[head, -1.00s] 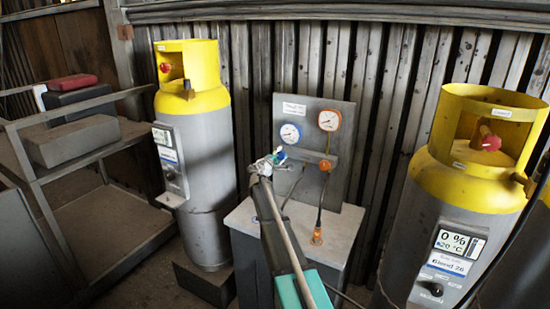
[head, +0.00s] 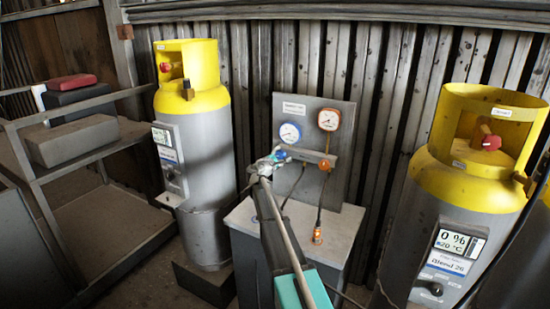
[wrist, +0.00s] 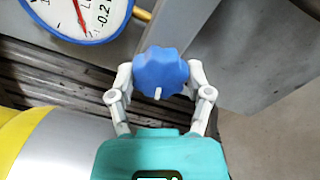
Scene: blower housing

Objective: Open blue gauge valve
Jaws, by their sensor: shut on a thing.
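The blue gauge valve (wrist: 160,68) is a lobed blue knob with a short white mark at its lower edge in the wrist view. My gripper (wrist: 162,78) is shut on it, with one grey finger on each side. In the head view my gripper (head: 268,163) reaches the knob (head: 280,154), which is mostly hidden by the fingers, below the blue-rimmed gauge (head: 290,133). That gauge also shows in the wrist view (wrist: 82,12), cut off at the top left.
A grey panel (head: 340,185) stands on a cabinet (head: 238,218) and carries an orange-rimmed gauge (head: 329,119) and an orange valve (head: 326,164) with a hose. Yellow-topped cylinders stand left (head: 205,140) and right (head: 455,205). A shelf (head: 110,225) is at far left.

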